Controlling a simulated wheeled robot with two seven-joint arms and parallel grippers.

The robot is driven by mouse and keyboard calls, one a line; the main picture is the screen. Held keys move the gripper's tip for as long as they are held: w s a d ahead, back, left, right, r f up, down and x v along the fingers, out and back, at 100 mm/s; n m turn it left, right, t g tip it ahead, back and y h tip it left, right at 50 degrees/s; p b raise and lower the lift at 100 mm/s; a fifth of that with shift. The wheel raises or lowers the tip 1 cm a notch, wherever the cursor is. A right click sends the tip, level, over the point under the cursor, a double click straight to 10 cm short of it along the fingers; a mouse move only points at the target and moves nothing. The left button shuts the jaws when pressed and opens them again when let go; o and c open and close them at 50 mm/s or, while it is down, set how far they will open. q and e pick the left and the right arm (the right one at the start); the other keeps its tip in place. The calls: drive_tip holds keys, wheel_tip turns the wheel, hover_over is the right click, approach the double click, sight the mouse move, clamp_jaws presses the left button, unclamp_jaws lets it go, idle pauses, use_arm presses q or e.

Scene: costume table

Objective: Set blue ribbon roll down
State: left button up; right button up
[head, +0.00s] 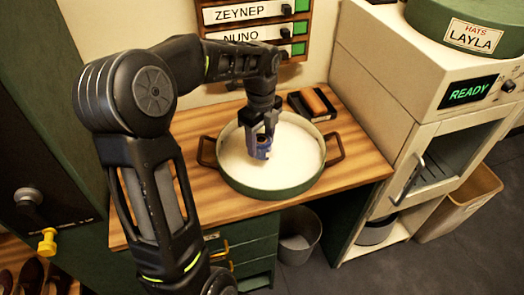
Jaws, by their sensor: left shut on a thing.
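My left gripper (261,140) points down over a round green pan (270,189) on the wooden table. It is shut on the blue ribbon roll (262,152). The roll is inside the pan's outline, at or just above its white contents (297,150); I cannot tell whether it touches them. The fingers hide part of the roll. My right gripper is not in view.
The pan has two brown side handles. A dark block with an orange-brown top (313,103) lies behind it. A wooden rack with name labels (252,12) hangs on the wall. A white machine reading READY (468,92) stands at right. Bare tabletop (150,223) shows at front left.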

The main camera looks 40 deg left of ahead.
sight(261, 152)
use_arm(q)
drive_tip(key=shift+f, duration=0.3)
drive_tip(key=shift+f, duration=1.9)
drive_tip(key=shift+f, duration=0.2)
drive_tip(key=o, duration=1.4)
drive_tip(key=shift+c, duration=0.2)
drive_tip(key=shift+r, duration=0.2)
wheel_tip(261, 152, up, 12)
drive_tip(key=shift+r, duration=0.1)
